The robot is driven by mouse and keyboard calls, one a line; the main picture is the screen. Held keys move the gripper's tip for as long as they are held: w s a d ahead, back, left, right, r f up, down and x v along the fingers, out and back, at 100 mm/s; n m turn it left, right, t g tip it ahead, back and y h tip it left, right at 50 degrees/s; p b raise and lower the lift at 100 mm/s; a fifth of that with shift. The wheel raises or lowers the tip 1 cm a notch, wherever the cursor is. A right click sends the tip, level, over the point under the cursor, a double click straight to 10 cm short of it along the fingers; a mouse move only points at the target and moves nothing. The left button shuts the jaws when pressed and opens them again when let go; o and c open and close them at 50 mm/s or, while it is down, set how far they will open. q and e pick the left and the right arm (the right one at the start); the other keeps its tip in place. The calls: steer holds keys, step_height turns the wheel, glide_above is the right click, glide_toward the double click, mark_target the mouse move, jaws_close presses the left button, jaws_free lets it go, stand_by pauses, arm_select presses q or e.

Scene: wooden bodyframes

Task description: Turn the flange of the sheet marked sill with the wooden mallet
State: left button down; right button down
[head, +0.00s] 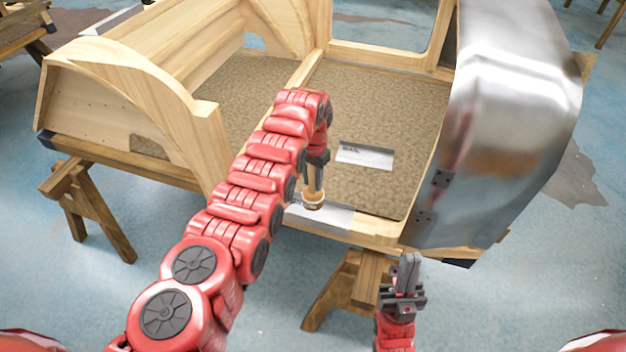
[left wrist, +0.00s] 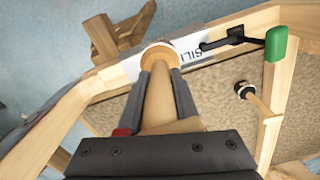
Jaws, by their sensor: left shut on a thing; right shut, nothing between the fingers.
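My left gripper (head: 317,160) is shut on the wooden mallet (head: 313,200), whose handle points down with the round head at the bottom. In the left wrist view the mallet handle (left wrist: 158,98) runs between the two fingers. The pale metal sheet marked sill (head: 328,217) lies along the near edge rail of the wooden frame. Its lettering shows in the left wrist view (left wrist: 187,50), partly hidden by the mallet head. The head is over or against the sheet; I cannot tell if they touch. My right gripper (head: 405,275) is shut and empty in front of the frame.
A green-handled black clamp (left wrist: 231,40) sits at the sheet's end. Another marked sheet (head: 365,155) lies on the brown floor mat (head: 400,110). A large curved metal panel (head: 510,110) stands at the right. Wooden trestles (head: 345,285) support the frame.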

arm_select(q)
steer(key=shift+f, duration=0.15)
steer(key=shift+r+p, duration=0.2)
steer(key=shift+p, duration=0.2)
steer(key=s+p, duration=0.1)
steer(key=p, duration=0.3)
steer(key=s+r+p, duration=0.1)
steer(key=p, duration=0.4)
steer(key=shift+s+r+p, duration=0.2)
steer(key=shift+s+p, duration=0.1)
steer(key=shift+s, duration=0.1)
steer(key=s+p, duration=0.4)
steer(key=s, duration=0.2)
steer(key=shift+r+p, duration=0.15)
steer(key=shift+p, duration=0.25)
